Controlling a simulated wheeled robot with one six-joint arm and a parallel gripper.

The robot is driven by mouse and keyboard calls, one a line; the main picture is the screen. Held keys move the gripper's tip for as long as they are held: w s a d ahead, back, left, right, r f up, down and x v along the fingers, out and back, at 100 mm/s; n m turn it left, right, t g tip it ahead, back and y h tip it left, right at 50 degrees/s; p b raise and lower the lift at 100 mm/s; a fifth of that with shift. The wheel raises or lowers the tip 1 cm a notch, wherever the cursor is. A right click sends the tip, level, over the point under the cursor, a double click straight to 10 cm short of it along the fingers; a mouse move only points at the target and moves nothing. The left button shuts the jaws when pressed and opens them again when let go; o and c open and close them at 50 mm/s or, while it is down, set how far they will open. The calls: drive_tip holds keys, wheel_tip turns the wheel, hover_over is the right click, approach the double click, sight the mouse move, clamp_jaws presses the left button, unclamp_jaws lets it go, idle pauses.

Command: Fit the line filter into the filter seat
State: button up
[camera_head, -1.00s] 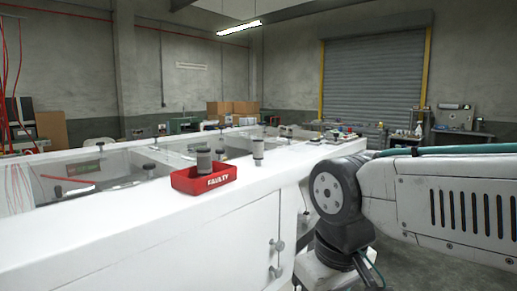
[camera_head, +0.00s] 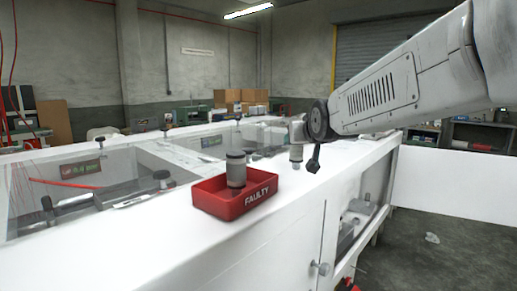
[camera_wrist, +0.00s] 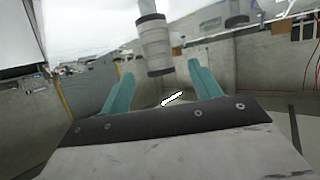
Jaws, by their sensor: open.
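A grey cylindrical filter with a dark cap (camera_head: 236,170) stands upright in the red tray marked FAULTY. A second pale grey cylinder (camera_head: 296,154) stands on the white machine top to the right of the tray, just below the end of my arm. The wrist view is upside down. In it, my gripper (camera_wrist: 160,69) has its two teal fingers spread apart. A ribbed grey cylinder (camera_wrist: 154,45) shows between and beyond the fingertips, with a visible gap on both sides. I cannot tell which opening is the filter seat.
The red tray (camera_head: 225,207) sits on the white machine top (camera_head: 130,245). Clear-walled bays with several black knobs (camera_head: 161,180) lie behind and left of it. Cabinet doors and an open bay are in the front.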

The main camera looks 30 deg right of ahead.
sight(296, 156)
drive_tip(key=x, duration=0.7)
drive_tip(key=shift+w+d+f, duration=0.1)
drive_tip(key=shift+f, duration=0.25)
drive_tip(key=c, duration=1.1)
